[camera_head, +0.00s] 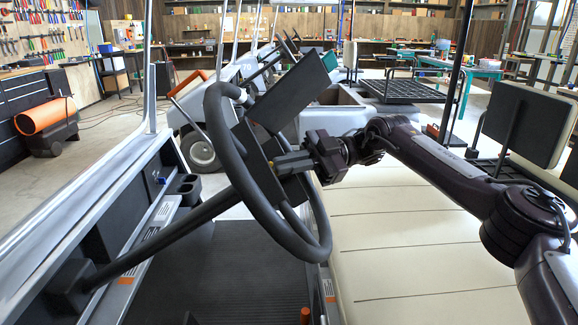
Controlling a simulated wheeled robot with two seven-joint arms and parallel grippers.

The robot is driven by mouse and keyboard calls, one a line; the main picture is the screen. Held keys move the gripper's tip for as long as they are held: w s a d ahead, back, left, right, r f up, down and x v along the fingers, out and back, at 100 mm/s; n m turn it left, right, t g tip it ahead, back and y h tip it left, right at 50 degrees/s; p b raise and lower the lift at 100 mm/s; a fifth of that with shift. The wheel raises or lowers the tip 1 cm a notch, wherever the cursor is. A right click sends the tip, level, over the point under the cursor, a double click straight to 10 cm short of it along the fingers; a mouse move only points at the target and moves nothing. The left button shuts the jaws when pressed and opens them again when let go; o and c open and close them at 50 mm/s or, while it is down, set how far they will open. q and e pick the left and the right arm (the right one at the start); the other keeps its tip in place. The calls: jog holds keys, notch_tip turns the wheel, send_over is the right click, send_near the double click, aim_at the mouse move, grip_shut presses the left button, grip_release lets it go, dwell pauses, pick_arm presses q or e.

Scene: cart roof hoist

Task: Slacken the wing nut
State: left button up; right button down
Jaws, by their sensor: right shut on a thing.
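My right gripper (289,161) comes in from the right and reaches the bracket behind the steering wheel (228,160). It is shut on a small part there, which I take to be the wing nut; the fingers hide most of it. A dark flat plate (292,90) stands tilted above the bracket, close over the gripper. The steering column (165,240) runs from the wheel down to the lower left. My left gripper is not in view.
The cream bench seat (410,245) lies under my right arm, with a seat back (527,122) at the right. A roof post (150,70) rises at the left. More carts and an orange heater (45,115) stand farther back.

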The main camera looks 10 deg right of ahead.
jog(key=shift+w+r+n+g+h+p, duration=0.2)
jog(key=shift+n+g+h+p, duration=0.3)
jog(key=shift+n, duration=0.5)
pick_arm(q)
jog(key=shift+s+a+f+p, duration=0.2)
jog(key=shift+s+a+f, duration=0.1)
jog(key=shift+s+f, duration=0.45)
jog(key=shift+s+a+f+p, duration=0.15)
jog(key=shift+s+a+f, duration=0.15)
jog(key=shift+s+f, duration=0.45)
pick_arm(e)
jog(key=shift+n+g, duration=0.4)
jog(key=shift+n, duration=0.4)
jog(key=c, duration=1.6)
grip_release()
jog(key=shift+f, duration=0.1)
jog(key=shift+o, duration=0.2)
